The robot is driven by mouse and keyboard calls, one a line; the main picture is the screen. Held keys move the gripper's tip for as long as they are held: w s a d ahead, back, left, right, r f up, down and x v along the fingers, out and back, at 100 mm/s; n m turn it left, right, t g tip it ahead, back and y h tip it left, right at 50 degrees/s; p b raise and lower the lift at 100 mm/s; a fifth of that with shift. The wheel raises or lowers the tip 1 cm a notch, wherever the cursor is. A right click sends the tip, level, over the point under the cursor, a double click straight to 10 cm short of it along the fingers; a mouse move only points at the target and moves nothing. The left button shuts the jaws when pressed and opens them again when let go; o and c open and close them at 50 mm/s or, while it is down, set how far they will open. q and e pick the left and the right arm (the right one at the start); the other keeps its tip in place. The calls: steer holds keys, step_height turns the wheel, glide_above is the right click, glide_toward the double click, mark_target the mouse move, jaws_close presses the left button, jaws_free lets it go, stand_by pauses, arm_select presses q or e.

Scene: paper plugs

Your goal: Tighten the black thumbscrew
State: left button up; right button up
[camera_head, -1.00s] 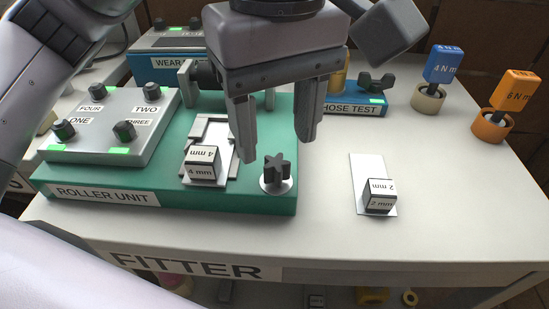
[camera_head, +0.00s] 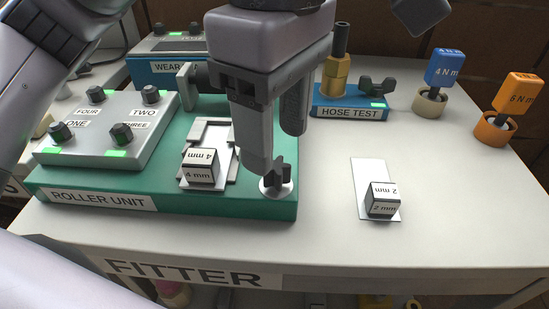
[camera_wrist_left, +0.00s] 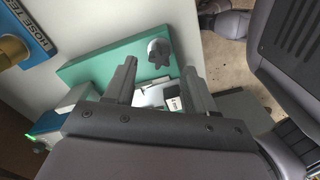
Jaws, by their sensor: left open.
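The black thumbscrew (camera_head: 284,183) is a dark star-shaped knob on a pale round washer. It stands upright at the front right corner of the green roller unit base (camera_head: 225,206). My left gripper (camera_head: 277,150) is open and empty. One finger overlaps the back left of the knob in the head view; I cannot tell whether it touches. In the left wrist view the knob (camera_wrist_left: 160,52) shows beyond the fingertips, between their lines and clear of both. My right gripper is not in view.
A 4 mm block (camera_head: 200,166) sits on a pale plate left of the knob. A 2 mm block (camera_head: 382,199) lies on a white strip to the right. The hose test unit (camera_head: 349,112) and the blue (camera_head: 445,66) and orange (camera_head: 516,94) drivers stand behind. Bare table lies between.

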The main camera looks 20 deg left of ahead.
mark_target(276, 173)
arm_select(q)
steer(key=shift+f+b, duration=0.55)
steer(key=shift+f, duration=0.15)
steer(key=shift+s+a+f+b, duration=0.1)
steer(key=shift+s+f+b, duration=0.1)
steer(key=shift+f+b, duration=0.5)
steer(key=shift+s+a+f+b, duration=0.1)
steer(key=shift+s+f+b, duration=0.1)
steer(key=shift+f+b, duration=0.5)
